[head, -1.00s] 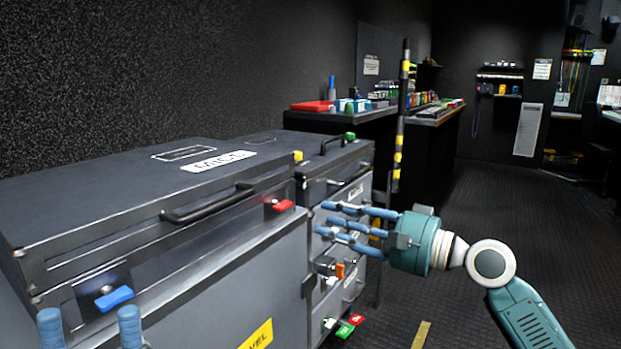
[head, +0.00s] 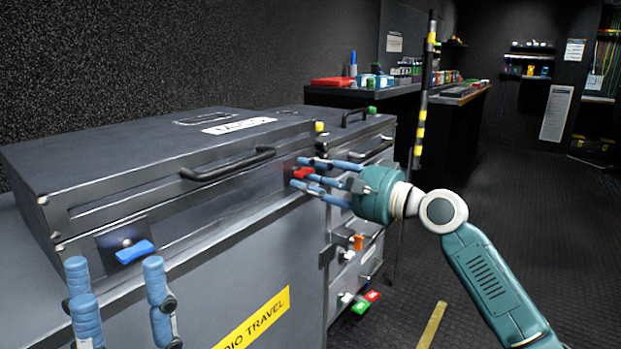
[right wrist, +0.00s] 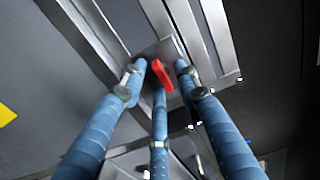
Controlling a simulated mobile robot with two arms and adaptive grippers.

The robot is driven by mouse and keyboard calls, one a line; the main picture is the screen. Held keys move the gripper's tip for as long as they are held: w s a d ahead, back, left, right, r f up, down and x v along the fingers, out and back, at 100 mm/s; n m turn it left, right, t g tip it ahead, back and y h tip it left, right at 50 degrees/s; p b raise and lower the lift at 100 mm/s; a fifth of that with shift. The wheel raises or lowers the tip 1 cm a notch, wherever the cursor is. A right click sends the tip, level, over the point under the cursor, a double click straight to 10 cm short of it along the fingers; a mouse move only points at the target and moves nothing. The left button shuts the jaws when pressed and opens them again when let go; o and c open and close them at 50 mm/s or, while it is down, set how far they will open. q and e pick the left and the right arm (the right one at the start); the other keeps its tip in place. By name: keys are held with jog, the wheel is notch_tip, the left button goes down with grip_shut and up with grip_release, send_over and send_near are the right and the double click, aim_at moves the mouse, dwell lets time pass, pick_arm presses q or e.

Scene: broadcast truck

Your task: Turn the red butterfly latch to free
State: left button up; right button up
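The red butterfly latch (head: 302,173) is on the front face of the grey case (head: 160,165), near its right end. In the right wrist view the red latch (right wrist: 162,75) sits between the spread blue fingers of my right gripper (right wrist: 160,85). My right gripper (head: 315,175) is open around the latch, and the fingers partly cover it in the head view. I cannot tell whether any finger touches it.
A blue latch (head: 135,252) is on the case's left front. A black handle (head: 228,164) sticks out between the latches. A second case (head: 352,130) with orange, green and red latches stands behind. A striped pole (head: 424,90) rises beyond it; the floor at right is clear.

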jog(key=shift+c, duration=0.3)
grip_shut()
jog(key=shift+n, duration=0.3)
jog(key=n, duration=1.5)
jog(key=shift+w+d+n, duration=0.1)
jog(key=shift+n, duration=0.3)
